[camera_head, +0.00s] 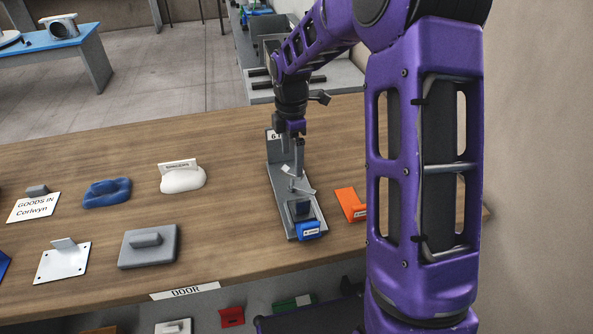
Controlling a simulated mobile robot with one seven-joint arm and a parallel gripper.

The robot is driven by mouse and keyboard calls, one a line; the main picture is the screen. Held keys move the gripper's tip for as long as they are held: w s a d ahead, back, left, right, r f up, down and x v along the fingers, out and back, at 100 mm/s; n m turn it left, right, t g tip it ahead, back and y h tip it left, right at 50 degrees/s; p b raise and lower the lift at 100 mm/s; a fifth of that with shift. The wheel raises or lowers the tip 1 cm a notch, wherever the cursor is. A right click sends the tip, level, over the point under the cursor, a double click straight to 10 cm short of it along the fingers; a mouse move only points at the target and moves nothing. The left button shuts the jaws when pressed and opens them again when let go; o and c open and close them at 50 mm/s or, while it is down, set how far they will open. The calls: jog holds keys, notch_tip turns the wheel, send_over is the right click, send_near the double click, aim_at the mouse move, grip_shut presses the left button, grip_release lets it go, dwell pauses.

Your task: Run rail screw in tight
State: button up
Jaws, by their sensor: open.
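A grey tube expander (281,206) with a long base rail lies on the wooden table near the middle of the picture. An upright end plate with a "6" label (273,135) stands at its far end. A dark block with a blue labelled part (309,231) sits at its near end. A small light-grey lever-like piece (298,185) shows on the middle of the rail; I cannot tell whether it is the rail screw. My gripper (298,172) points down over the rail, open, close above or beside this piece. Contact between them is too small to tell.
An orange block (350,204) stands just right of the expander, partly behind my purple arm. To the left are a grey block (149,246), a white piece (183,179), a blue piece (107,192) and a white plate (62,262). Bare table lies between them and the expander.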

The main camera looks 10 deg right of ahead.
aim_at(292, 169)
jog(key=shift+r, duration=2.6)
